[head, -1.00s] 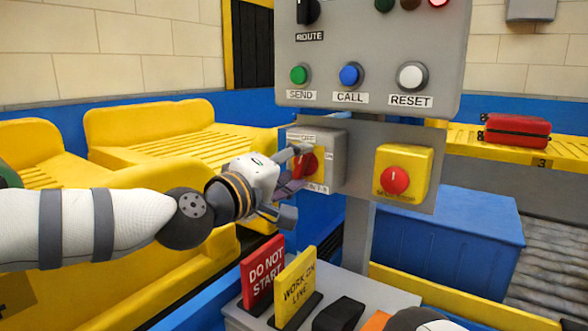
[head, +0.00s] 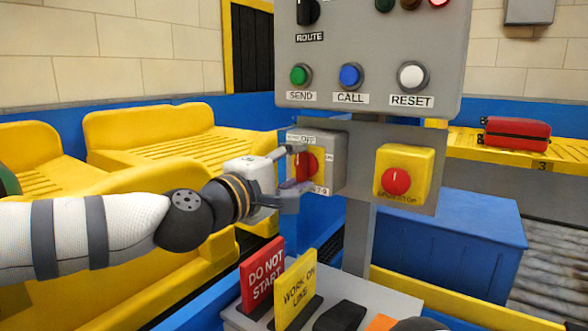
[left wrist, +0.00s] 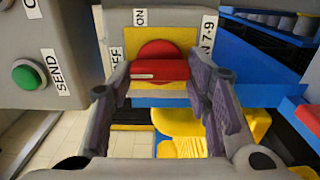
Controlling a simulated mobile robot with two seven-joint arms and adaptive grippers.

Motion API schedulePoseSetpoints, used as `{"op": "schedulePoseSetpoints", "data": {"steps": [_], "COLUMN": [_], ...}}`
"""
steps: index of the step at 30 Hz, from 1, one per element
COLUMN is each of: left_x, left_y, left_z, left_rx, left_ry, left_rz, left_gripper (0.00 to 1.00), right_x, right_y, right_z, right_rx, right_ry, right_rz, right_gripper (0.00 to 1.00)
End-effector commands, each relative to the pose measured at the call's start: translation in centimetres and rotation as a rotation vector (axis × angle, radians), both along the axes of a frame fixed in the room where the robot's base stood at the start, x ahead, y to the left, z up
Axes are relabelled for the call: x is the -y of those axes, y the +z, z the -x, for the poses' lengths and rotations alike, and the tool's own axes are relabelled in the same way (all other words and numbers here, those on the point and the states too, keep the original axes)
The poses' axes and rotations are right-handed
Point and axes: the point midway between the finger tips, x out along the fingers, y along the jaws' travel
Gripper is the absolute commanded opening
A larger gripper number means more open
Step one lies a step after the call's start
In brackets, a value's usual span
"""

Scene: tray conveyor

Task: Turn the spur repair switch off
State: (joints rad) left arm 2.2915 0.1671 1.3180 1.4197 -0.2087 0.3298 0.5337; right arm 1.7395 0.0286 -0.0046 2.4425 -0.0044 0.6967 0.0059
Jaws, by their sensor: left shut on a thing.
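The spur repair switch is a grey box (head: 333,160) with a yellow plate and a red rotary handle (head: 307,165), mounted left of the post under the main panel. My left gripper (head: 290,178) is at its front, with its fingers on either side of the handle. In the left wrist view the gripper (left wrist: 160,88) is shut on the red handle (left wrist: 160,70). The handle's bar lies across between the fingers, its white mark towards the OFF label at left; ON is at the top. The left finger partly covers the OFF label.
The control panel (head: 370,45) with several buttons is just above. A yellow box with a red knob (head: 396,181) is to the right. A red DO NOT START sign (head: 262,275) and yellow WORK ON LINE sign (head: 296,290) stand below. A red suitcase (head: 516,133) lies on the right conveyor.

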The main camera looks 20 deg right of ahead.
Motion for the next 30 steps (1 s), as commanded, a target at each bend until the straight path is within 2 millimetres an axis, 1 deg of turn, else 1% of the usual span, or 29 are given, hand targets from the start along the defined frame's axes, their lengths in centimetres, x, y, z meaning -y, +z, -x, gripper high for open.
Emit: {"op": "schedulePoseSetpoints", "data": {"steps": [6,7,8,9,17,20,23,27,30], "left_x": [0.1,0.1,0.1,0.1,0.0,-0.4,-1.9,-5.0,-7.0], "left_y": [0.0,0.0,0.0,0.0,0.0,0.0,0.0,0.0,0.1], "left_z": [0.1,0.1,0.1,0.1,0.0,0.3,1.3,3.8,5.4], "left_rx": [-0.004,-0.004,-0.004,-0.004,-0.001,-0.001,-0.001,-0.002,-0.002], "left_ry": [-0.002,-0.002,-0.002,-0.002,-0.001,-0.002,0.0,0.0,0.0], "left_rz": [0.002,0.002,0.002,0.002,0.001,0.0,0.0,0.001,0.001], "left_gripper": [0.17,0.49,0.56,0.65,0.65,0.65,0.65,0.65,0.65], "right_x": [0.0,0.0,0.0,0.0,0.0,0.0,0.0,0.0,0.0], "right_y": [0.0,0.0,0.0,0.0,0.0,0.0,0.0,0.0,0.0], "right_z": [0.0,0.0,0.0,0.0,0.0,0.0,0.0,0.0,0.0], "right_rx": [0.0,0.0,0.0,0.0,0.0,0.0,0.0,0.0,0.0], "right_ry": [0.0,0.0,0.0,0.0,0.0,0.0,0.0,0.0,0.0], "right_rz": [0.0,0.0,0.0,0.0,0.0,0.0,0.0,0.0,0.0], "right_gripper": [0.0,0.0,0.0,0.0,0.0,0.0,0.0,0.0,0.0]}}
